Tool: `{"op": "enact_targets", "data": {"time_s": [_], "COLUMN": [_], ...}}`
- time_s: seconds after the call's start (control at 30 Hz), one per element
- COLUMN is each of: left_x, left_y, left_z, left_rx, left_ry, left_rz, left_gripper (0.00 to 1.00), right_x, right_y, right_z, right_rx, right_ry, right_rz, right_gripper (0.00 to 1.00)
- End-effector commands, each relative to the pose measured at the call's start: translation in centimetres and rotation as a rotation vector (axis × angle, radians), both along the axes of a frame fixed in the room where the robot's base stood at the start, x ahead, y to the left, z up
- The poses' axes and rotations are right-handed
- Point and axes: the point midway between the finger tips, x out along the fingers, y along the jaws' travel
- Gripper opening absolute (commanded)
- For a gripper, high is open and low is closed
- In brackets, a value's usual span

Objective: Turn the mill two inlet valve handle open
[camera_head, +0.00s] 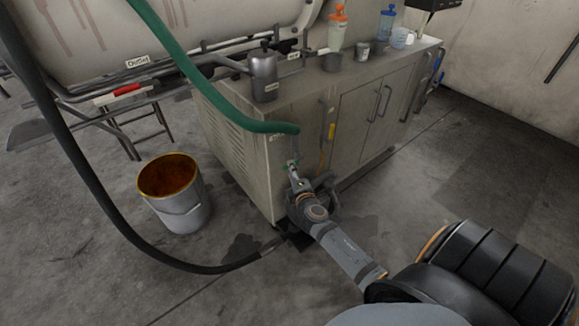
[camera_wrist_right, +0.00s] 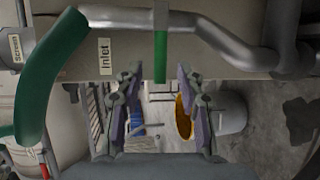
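A short green lever handle (camera_wrist_right: 160,57) hangs down from a grey pipe (camera_wrist_right: 220,38) in the right wrist view, to the right of a tag reading "Inlet" (camera_wrist_right: 104,56). My right gripper (camera_wrist_right: 158,78) is open, its two fingers standing on either side of the handle's lower end, with visible gaps on both sides. In the head view my right gripper (camera_head: 295,177) is at the cabinet's front corner, just below the green hose end. The handle is too small there to make out clearly. My left gripper is not in view.
The green hose (camera_head: 185,65) crosses above the cabinet (camera_head: 235,135) and also shows in the wrist view (camera_wrist_right: 45,75). A bucket (camera_head: 185,210) and a black hose (camera_head: 85,170) are left of my arm. Bottles and cups stand on the cabinet. Floor at right is clear.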

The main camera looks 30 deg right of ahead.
Motion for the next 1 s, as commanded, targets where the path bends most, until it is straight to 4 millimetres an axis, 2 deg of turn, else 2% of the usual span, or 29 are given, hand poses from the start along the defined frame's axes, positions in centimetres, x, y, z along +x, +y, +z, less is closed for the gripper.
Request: {"op": "enact_targets", "data": {"time_s": [0.1,0.23,0.57,0.87,1.0], "left_x": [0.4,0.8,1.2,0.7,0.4], "left_y": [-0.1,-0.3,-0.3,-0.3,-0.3], "left_z": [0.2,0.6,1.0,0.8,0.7], "left_rx": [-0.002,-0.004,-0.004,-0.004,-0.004], "left_ry": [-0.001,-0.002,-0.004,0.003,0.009], "left_rz": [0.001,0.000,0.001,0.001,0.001], "left_gripper": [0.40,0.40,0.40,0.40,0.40], "right_x": [2.1,3.4,3.9,3.9,3.9], "right_y": [-0.7,-1.2,-1.3,-1.3,-1.3], "right_z": [-0.4,-0.7,-0.8,-0.8,-0.8], "right_rx": [0.001,0.002,0.002,0.002,0.002], "right_ry": [0.000,-0.001,0.001,0.001,0.001], "right_rz": [-0.002,0.000,-0.001,-0.001,-0.001], "right_gripper": [0.38,0.38,0.38,0.00,0.00]}}
